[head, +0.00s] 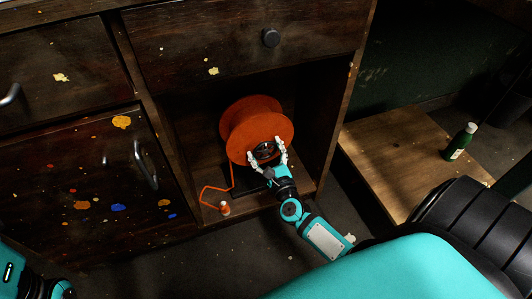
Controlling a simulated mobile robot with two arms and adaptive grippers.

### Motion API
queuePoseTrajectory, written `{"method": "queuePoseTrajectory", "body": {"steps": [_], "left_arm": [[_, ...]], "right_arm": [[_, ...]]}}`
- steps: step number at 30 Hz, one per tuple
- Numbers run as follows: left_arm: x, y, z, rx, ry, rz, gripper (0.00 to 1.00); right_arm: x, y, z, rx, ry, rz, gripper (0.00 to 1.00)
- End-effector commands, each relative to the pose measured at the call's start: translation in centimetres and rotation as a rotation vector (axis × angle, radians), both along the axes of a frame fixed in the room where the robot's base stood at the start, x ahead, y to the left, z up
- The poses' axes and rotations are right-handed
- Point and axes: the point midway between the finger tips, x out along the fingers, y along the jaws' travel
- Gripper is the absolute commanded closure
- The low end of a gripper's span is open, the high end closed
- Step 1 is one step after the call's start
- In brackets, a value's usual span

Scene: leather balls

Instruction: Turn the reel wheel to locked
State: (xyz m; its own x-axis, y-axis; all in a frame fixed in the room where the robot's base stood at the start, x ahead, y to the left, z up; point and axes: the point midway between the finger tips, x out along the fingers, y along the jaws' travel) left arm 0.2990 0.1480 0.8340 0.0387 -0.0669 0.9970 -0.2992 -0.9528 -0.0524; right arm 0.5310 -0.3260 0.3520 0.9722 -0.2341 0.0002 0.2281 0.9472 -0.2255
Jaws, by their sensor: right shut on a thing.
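The orange reel wheel (258,122) stands inside the open cubby of the dark wooden cabinet, on a dark base. My right gripper (265,153) is at the front of the reel, its pale fingers on either side of the dark hub (264,150). It is shut on a part of the reel there; the fingers hide some of the hub. An orange line (205,191) runs from the reel to a small orange and white piece (225,208) on the cubby floor. At the lower left only a teal part of my left arm shows; its fingers are not visible.
The cubby's side walls stand close around the reel. A green bottle (460,141) stands on a wooden board (405,160) at right.

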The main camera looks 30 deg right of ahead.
Motion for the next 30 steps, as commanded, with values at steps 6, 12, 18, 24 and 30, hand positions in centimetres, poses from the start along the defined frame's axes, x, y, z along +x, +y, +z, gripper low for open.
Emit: {"method": "queuePoseTrajectory", "body": {"steps": [6, 12, 18, 24, 30], "left_arm": [[0.03, -0.04, 0.06, 0.001, -0.003, 0.0, 0.46], [0.04, -0.05, 0.07, 0.001, -0.002, 0.0, 0.46], [0.03, -0.05, 0.08, 0.001, -0.002, 0.0, 0.46], [0.01, -0.04, 0.09, 0.001, -0.003, 0.0, 0.46], [-0.14, 0.11, 0.16, -0.004, -0.007, 0.002, 0.46]], "right_arm": [[-0.12, 0.15, -0.29, 0.022, 0.002, 0.003, 0.58], [-0.12, 0.15, -0.27, 0.023, 0.001, 0.003, 0.58], [-0.1, 0.15, -0.23, 0.023, 0.0, 0.002, 0.15], [-0.04, 0.08, -0.11, 0.02, -0.002, 0.002, 0.03], [-0.21, 0.09, -0.07, 0.019, -0.003, 0.001, 0.03]]}}
